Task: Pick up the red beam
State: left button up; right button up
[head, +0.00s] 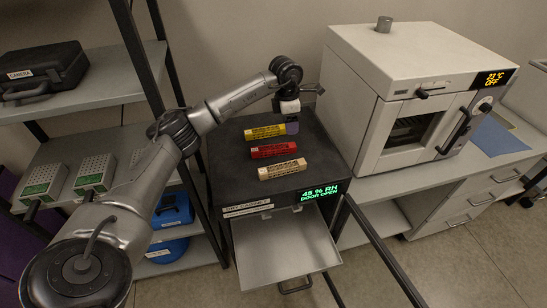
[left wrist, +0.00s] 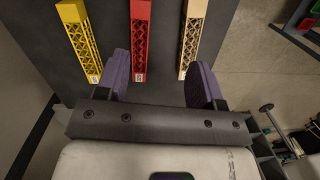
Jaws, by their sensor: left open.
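The red beam (head: 274,151) lies on the dark top of the dry cabinet (head: 322,153), between a yellow beam (head: 265,132) and a beige beam (head: 282,170). My left gripper (head: 292,128) is over the back of the cabinet top, near the right end of the yellow beam. In the left wrist view the gripper (left wrist: 162,78) is open and empty. There the red beam (left wrist: 140,35) points toward it, its near end beside the left finger. The beige beam (left wrist: 191,35) ends near the right finger; the yellow beam (left wrist: 80,40) is outside the left finger. My right gripper is not in view.
The cabinet's front is open, with a metal tray (head: 285,262) extending out; its display reads 45 % RH, door open. A white oven (head: 405,60) stands close on the right.

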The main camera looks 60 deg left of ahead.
pick_arm(q)
jog(key=s+a+g+y, duration=0.1)
jog(key=s+a, duration=0.1)
jog(key=a, duration=0.2)
send_over(277, 146)
jog(key=shift+n, duration=0.4)
notch_tip(277, 146, down, 6)
jog(key=shift+w+d+r+b, duration=0.1)
jog(key=shift+b, duration=0.25)
jog(key=shift+f, duration=3.45)
jog(key=shift+c, duration=0.2)
jog(key=c, duration=1)
jog(key=shift+o, duration=0.2)
jog(key=shift+r, duration=0.1)
